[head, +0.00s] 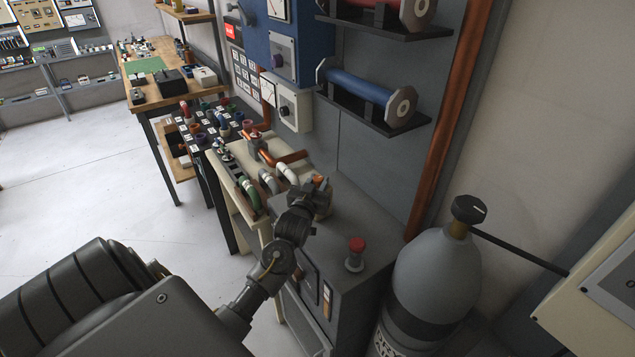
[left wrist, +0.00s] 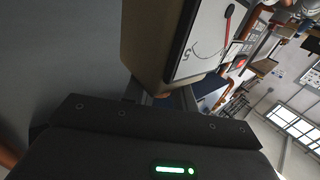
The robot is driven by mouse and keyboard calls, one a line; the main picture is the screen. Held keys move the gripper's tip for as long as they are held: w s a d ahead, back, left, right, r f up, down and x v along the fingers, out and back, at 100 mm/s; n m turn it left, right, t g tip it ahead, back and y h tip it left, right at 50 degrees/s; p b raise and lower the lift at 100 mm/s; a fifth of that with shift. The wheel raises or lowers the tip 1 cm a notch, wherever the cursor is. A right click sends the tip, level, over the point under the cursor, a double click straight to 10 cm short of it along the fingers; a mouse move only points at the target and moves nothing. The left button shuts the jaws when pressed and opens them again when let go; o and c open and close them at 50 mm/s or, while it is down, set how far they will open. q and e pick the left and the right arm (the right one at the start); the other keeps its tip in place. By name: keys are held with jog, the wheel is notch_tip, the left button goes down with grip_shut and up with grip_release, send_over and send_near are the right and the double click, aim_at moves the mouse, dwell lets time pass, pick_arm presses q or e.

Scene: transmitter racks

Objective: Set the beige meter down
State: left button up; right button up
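The beige meter (left wrist: 147,45) fills the upper middle of the left wrist view, just beyond my left gripper. Its white dial face (left wrist: 198,40) with a dark curved scale and a red needle is turned sideways to the right. In the head view my left gripper (head: 316,191) is at the top of the grey cabinet (head: 345,220), with a small part of the beige meter (head: 323,205) showing at its fingers. The gripper appears shut on the meter. Whether the meter touches the cabinet top cannot be told. My right gripper is not in view.
A red knob (head: 356,245) stands on the cabinet top. A grey gas cylinder (head: 437,275) with a black valve is to its right. Pipes and a green hose (head: 250,192) lie left of the gripper. A blue coil (head: 365,91) sits on a shelf above.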

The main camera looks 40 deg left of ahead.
pick_arm(q)
jog(key=o, duration=0.5)
jog(key=shift+c, duration=0.2)
jog(key=shift+r, duration=0.2)
jog(key=b+v, duration=0.3)
jog(key=v, duration=0.9)
jog(key=shift+s+f, duration=0.15)
